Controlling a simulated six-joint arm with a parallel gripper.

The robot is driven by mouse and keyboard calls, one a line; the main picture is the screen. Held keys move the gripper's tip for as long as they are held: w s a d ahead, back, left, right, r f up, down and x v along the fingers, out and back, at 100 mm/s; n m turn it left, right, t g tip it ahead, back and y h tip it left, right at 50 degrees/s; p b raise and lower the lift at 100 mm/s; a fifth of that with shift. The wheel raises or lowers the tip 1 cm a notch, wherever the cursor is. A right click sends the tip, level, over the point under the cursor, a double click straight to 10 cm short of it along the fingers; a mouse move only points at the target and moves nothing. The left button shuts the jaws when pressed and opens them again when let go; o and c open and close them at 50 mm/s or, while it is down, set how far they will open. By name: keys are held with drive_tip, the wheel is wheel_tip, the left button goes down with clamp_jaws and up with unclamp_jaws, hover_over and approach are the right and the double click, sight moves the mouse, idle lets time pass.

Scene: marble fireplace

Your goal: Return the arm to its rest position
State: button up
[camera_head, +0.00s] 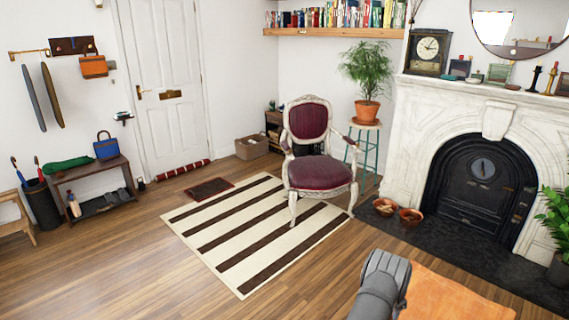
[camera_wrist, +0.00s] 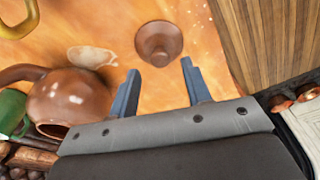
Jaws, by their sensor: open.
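My gripper (camera_wrist: 159,68) shows in the wrist view with its two blue-grey fingers spread apart and nothing between them. Past the fingertips is an orange tabletop (camera_wrist: 215,35). A small brown cup-like vessel (camera_wrist: 158,42) lies in front of the gap between the fingers, and I cannot tell how far off it is. In the head view part of my arm (camera_head: 380,288) rises at the bottom, beside the orange surface (camera_head: 455,295). The fingers are hidden there.
In the wrist view a brown teapot (camera_wrist: 72,98) stands left of the fingers, near a pale flat piece (camera_wrist: 92,57), a green object (camera_wrist: 12,110) and a yellow curved object (camera_wrist: 22,17). In the head view, a chair (camera_head: 318,170) stands on a striped rug (camera_head: 225,235), with open floor to the left.

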wheel_tip(320, 180, up, 8)
drive_tip(key=a, duration=0.1)
drive_tip(key=f, duration=0.4)
drive_tip(key=d+f, duration=0.1)
drive_tip(key=f, duration=0.7)
drive_tip(key=shift+w+d+f, duration=0.1)
drive_tip(key=shift+d+f, duration=0.15)
drive_tip(key=shift+f, duration=0.1)
wheel_tip(320, 180, up, 11)
drive_tip(key=shift+m, duration=0.6)
drive_tip(key=s+d+r, duration=0.1)
drive_tip(key=s+d, duration=0.1)
drive_tip(key=s, duration=0.2)
drive_tip(key=s+d+r, duration=0.2)
drive_tip(key=s+d, duration=0.1)
drive_tip(key=s+d+r, duration=0.2)
drive_tip(key=s+d, duration=0.1)
drive_tip(key=s, duration=0.1)
drive_tip(key=shift+s+d+r, duration=0.1)
drive_tip(key=shift+s+r, duration=0.05)
drive_tip(key=shift+s, duration=0.2)
drive_tip(key=s+d+r+m, duration=0.1)
drive_tip(key=s+d+r, duration=0.15)
drive_tip(key=s, duration=0.45)
drive_tip(key=s+d+r, duration=0.1)
drive_tip(key=s+r, duration=0.2)
drive_tip(key=s, duration=0.4)
drive_tip(key=w+a+f, duration=0.1)
drive_tip(key=w+f, duration=0.3)
drive_tip(key=w, duration=0.3)
